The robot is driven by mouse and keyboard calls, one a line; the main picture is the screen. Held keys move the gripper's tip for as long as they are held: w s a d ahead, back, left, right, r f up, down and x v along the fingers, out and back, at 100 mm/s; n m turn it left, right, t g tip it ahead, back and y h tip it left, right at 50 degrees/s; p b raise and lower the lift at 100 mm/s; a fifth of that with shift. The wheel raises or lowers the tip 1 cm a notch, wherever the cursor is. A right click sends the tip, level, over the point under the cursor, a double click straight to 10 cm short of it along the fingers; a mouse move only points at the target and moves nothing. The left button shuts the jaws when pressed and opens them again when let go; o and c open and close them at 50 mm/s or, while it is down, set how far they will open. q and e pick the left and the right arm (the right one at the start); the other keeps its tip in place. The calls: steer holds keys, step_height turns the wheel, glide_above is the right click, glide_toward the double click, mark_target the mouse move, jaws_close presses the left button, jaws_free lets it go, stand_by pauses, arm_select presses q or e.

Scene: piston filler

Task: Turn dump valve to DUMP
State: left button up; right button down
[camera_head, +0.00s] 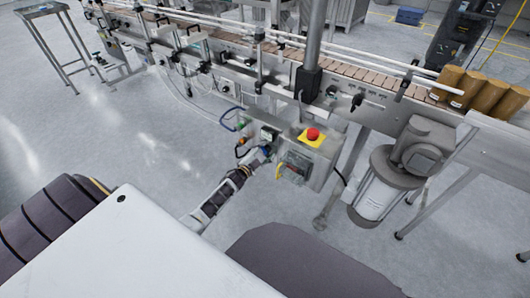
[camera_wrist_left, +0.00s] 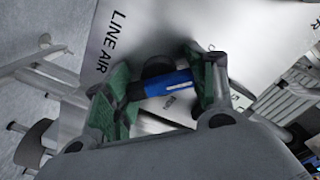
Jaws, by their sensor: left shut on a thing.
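The valve has a short blue handle (camera_wrist_left: 172,84) on a dark round hub (camera_wrist_left: 157,66), on a grey metal panel (camera_wrist_left: 150,30) lettered "LINE AIR". My left gripper (camera_wrist_left: 164,88) has its green-padded fingers at the two ends of the blue handle and is shut on it. Part of the lettering near the right finger is hidden, and I cannot read DUMP. In the head view my left gripper (camera_head: 262,155) is at the panel beside the control box, and the handle is too small to make out. My right gripper is not in view.
A control box (camera_head: 325,158) with a red stop button (camera_head: 313,134) on a yellow plate stands just right of my left gripper. A motor (camera_head: 380,187) hangs farther right. The conveyor (camera_head: 340,70) runs behind, with brown containers (camera_head: 466,88) at right.

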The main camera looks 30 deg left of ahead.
arm_select(q)
steer(key=o, duration=1)
steer(key=shift+o, duration=0.2)
steer(key=shift+s, duration=0.1)
steer(key=s, duration=1.1)
steer(key=shift+s+a, duration=0.4)
steer(key=shift+a, duration=0.05)
steer(key=shift+f, duration=0.1)
